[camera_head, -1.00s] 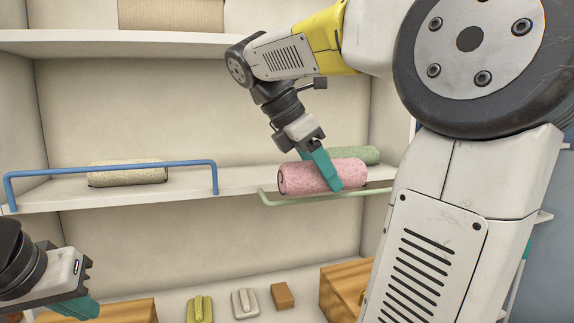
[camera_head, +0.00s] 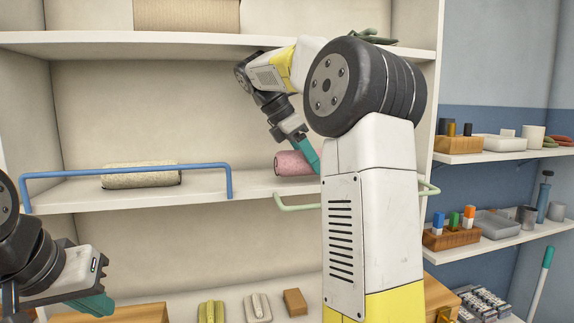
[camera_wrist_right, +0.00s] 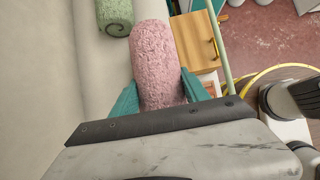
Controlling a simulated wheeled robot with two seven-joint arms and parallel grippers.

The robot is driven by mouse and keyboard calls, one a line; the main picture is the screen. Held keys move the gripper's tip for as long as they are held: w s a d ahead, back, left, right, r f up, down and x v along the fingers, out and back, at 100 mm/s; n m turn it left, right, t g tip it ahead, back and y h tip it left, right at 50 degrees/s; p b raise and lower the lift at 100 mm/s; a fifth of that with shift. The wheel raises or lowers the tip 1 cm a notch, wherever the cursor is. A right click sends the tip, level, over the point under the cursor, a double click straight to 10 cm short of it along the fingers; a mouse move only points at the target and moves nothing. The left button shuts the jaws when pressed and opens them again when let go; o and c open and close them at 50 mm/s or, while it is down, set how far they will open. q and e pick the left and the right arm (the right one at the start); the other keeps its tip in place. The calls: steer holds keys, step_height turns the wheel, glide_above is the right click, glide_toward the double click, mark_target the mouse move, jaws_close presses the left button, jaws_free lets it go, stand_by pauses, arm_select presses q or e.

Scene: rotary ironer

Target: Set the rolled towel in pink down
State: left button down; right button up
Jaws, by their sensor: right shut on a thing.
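The pink rolled towel (camera_head: 292,163) is at the right part of the middle shelf (camera_head: 75,197) in the head view, partly hidden by my right arm. In the right wrist view the pink towel (camera_wrist_right: 158,62) lies between the teal fingers of my right gripper (camera_wrist_right: 158,98), which is shut on it. I cannot tell whether the towel touches the shelf. My left gripper (camera_head: 95,304) is at the lower left of the head view, away from the towels; its finger gap is unclear.
A beige rolled towel (camera_head: 140,175) lies behind a blue rail (camera_head: 125,171). A green rail (camera_head: 300,207) edges the right section. A green rolled towel (camera_wrist_right: 115,17) lies close to the pink one. Side shelves (camera_head: 490,240) hold small items at right.

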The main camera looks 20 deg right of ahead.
mark_target(306, 165)
steer(key=w, duration=0.3)
steer(key=shift+w, duration=0.15)
steer(key=shift+d+f, duration=0.1)
steer(key=shift+f, duration=0.65)
steer(key=shift+s, duration=0.2)
steer(key=shift+f, duration=0.15)
steer(key=o, duration=1.4)
steer(key=a, duration=0.4)
steer(key=a+r, duration=0.1)
steer(key=a, duration=0.7)
steer(key=shift+w+a+r, duration=0.15)
steer(key=shift+w+a, duration=0.2)
steer(key=shift+w, duration=0.05)
